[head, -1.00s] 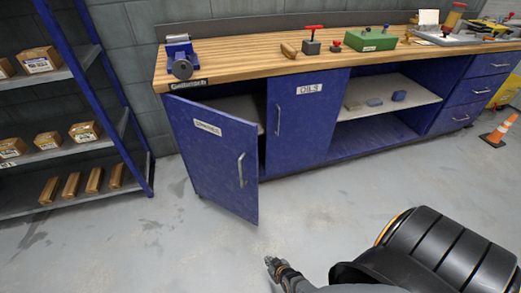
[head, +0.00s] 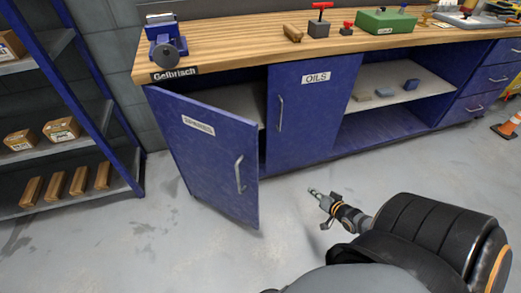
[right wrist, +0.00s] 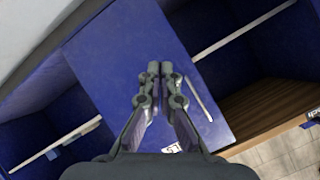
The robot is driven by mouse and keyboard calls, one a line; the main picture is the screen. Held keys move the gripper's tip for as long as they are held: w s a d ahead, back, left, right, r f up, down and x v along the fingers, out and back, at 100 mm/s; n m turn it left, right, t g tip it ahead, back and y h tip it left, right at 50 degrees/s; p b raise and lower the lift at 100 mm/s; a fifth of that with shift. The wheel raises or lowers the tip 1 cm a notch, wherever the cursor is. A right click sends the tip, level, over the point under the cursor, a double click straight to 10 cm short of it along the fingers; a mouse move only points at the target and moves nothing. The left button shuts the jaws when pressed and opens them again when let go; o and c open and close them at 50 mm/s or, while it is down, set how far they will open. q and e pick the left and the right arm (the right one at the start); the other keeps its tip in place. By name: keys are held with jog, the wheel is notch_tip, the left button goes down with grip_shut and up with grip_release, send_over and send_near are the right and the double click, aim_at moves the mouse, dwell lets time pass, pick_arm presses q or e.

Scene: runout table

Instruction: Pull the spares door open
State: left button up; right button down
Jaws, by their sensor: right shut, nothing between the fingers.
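The spares door (head: 208,150) is a blue panel with a white label at the left end of the workbench. It stands partly open, swung out over the floor, with a dark gap behind it. Its upright metal handle (head: 239,174) is near its free edge. My right gripper (head: 313,191) is to the right of this door and clear of the handle, shut and empty. In the right wrist view, its closed fingers (right wrist: 160,68) appear in front of a blue door with a handle, which looks like the oils door. My left gripper is not in view.
The oils door (head: 300,115) is closed beside the spares opening. An open shelf (head: 395,92) with small blocks is to its right. A blue rack (head: 108,130) with boxes stands at left. The wooden worktop (head: 240,45) carries a vise and tools. The floor in front is clear.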

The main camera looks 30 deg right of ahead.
jog(key=w+a+r+m+t+y+b, duration=0.2)
jog(key=w+a+r+m+t+y, duration=0.15)
jog(key=a+r, duration=0.45)
jog(key=w+a+r+m+t+y+b, duration=0.1)
jog(key=w+a+r+m+t+y, duration=0.2)
jog(key=r, duration=0.8)
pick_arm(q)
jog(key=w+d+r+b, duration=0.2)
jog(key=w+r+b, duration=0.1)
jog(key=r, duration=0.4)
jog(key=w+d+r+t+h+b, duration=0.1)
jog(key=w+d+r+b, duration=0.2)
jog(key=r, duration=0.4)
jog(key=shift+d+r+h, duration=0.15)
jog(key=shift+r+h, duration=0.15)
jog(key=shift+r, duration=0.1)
pick_arm(e)
jog(key=w+a+g, duration=0.1)
jog(key=w+a, duration=0.2)
jog(key=w, duration=0.8)
jog(key=shift+a+h, duration=0.15)
jog(key=shift+h, duration=0.3)
jog(key=shift+r, duration=0.1)
